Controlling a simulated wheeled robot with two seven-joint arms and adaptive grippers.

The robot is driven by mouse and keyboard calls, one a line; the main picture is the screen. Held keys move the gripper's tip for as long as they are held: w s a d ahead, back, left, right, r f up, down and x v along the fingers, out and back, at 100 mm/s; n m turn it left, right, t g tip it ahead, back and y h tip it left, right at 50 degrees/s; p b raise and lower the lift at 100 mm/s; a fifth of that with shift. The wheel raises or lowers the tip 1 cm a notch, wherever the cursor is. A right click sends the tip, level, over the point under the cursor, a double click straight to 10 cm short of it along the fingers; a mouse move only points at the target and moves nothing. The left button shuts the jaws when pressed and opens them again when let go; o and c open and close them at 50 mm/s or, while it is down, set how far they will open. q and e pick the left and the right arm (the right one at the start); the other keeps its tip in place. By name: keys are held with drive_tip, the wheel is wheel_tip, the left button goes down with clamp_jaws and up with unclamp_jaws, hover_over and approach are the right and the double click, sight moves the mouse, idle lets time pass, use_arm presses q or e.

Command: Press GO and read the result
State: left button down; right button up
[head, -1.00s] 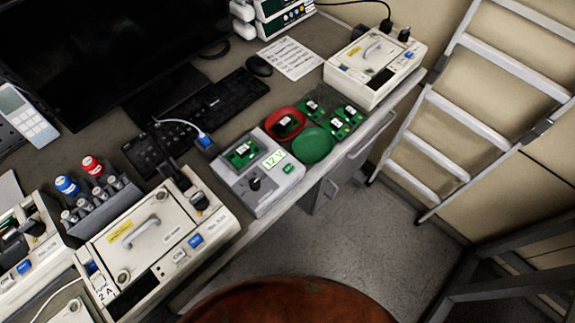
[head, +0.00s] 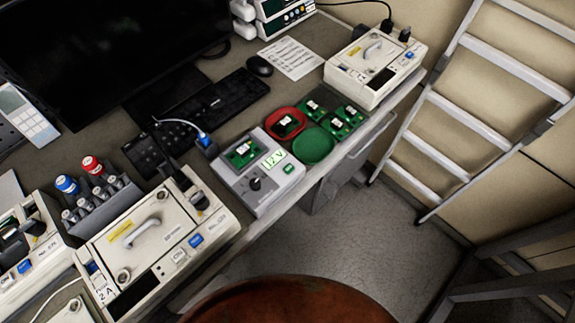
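The grey tester box (head: 262,200) sits near the front edge of the desk. A green circuit board (head: 242,153) with a white label lies in its upper left part. Its lit display (head: 273,158) seems to read 12 V, though the characters are small. A black knob (head: 254,183) is on its front half. A small green button (head: 289,169) is at its right; its lettering is too small to read. A red round tray (head: 302,120) holds one board, and a green round tray (head: 314,146) is empty. Neither gripper is in view.
Loose green boards (head: 338,127) lie right of the trays. White pump units stand at the left (head: 150,240) and far right (head: 375,65). A keyboard (head: 215,105), mouse (head: 259,66) and paper sheet (head: 291,57) lie behind. A ladder (head: 470,120) leans at right.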

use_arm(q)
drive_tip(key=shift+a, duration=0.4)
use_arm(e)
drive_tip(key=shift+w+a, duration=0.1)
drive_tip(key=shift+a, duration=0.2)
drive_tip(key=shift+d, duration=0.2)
